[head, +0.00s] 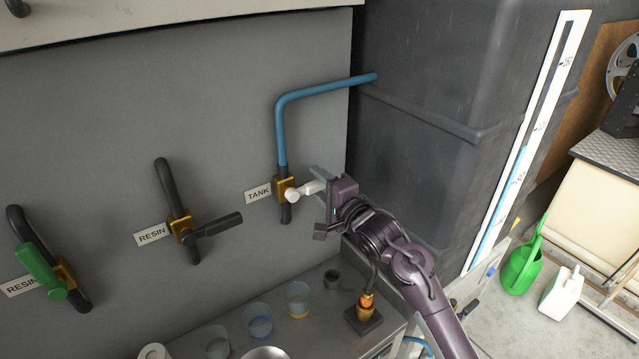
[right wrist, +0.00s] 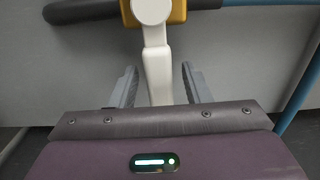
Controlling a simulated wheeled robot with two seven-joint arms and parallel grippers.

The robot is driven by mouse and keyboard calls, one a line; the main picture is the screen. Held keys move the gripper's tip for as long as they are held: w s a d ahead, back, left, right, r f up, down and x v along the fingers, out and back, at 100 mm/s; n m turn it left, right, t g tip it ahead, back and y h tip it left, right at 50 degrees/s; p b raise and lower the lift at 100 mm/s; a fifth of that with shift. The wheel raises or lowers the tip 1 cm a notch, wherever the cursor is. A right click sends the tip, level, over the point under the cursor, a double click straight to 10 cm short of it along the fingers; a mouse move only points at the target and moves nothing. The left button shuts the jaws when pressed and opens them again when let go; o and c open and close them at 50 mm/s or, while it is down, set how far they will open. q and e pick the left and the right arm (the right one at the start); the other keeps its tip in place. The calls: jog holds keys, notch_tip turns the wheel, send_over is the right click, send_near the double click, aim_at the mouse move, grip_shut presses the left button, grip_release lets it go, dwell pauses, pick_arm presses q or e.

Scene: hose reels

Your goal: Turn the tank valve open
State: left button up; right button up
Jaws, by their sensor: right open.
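The tank valve has a brass body (head: 281,189) on a blue pipe (head: 280,130), beside a label reading TANK (head: 258,196). Its white lever handle (head: 306,189) points to the right, across the pipe. My right gripper (head: 318,200) is at the lever's outer end. In the right wrist view the white lever (right wrist: 157,72) runs down between the two open fingers of my right gripper (right wrist: 159,85), with a gap visible on both sides. The brass body (right wrist: 179,11) is beyond the fingertips. My left gripper is not in view.
Two resin valves, one with a black lever (head: 218,225) and one with a green lever (head: 40,268), are on the wall to the left. Cups (head: 298,300) and a small brass fitting (head: 366,305) stand on the bench below. A dark tank (head: 430,130) stands close on the right.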

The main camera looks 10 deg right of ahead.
grip_shut()
